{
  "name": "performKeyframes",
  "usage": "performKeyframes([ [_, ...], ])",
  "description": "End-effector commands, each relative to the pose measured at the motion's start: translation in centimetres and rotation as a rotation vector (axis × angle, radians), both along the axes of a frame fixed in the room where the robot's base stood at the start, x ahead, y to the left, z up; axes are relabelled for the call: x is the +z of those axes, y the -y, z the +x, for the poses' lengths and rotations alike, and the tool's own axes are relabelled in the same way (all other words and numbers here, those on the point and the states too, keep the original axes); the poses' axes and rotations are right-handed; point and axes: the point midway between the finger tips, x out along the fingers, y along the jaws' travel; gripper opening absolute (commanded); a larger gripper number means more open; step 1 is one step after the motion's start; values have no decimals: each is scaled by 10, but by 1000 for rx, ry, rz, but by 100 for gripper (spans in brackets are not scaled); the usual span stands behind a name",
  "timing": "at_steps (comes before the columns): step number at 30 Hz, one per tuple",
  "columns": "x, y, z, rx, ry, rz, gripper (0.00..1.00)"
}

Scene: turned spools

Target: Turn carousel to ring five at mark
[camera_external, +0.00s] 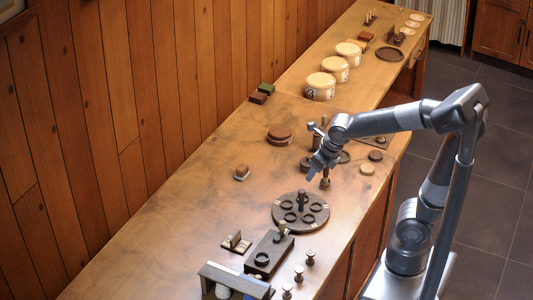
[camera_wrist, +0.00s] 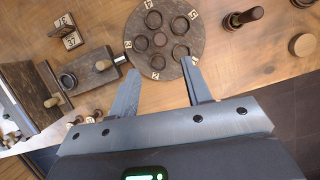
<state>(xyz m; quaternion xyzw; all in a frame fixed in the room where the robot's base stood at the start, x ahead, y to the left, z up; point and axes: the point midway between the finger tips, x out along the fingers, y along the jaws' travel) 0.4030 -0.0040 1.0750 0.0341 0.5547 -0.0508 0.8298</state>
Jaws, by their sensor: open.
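The carousel (camera_external: 313,225) is a dark round disc on the bench with a centre post (camera_external: 301,199) and several rings around it. The dark board (camera_wrist: 85,77), with a ring and a peg, points at the disc's left edge. I cannot make out the mark clearly. My gripper (camera_wrist: 161,66) is open and empty; in the external view my gripper (camera_external: 315,168) is above and behind the carousel.
A card stand (camera_external: 236,241) and a wooden box (camera_external: 235,279) are by the board. Several small spools (camera_external: 299,273) line the front edge. A peg (camera_external: 325,184) stands behind the carousel. Round lidded tubs (camera_external: 320,88) are farther back. Bench left of the carousel is mostly clear.

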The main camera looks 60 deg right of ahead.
Motion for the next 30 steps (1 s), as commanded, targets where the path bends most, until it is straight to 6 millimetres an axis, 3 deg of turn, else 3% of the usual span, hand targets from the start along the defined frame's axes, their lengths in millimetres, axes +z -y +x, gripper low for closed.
performKeyframes([
  [8,-2,4,2,-70,-23,33,45],
  [11,-5,14,6,-264,-86,127,45],
  [21,-8,46,31,-1224,-423,570,45],
  [25,-5,52,39,-1416,-504,654,45],
  [30,-9,51,42,-1488,-540,686,45],
])
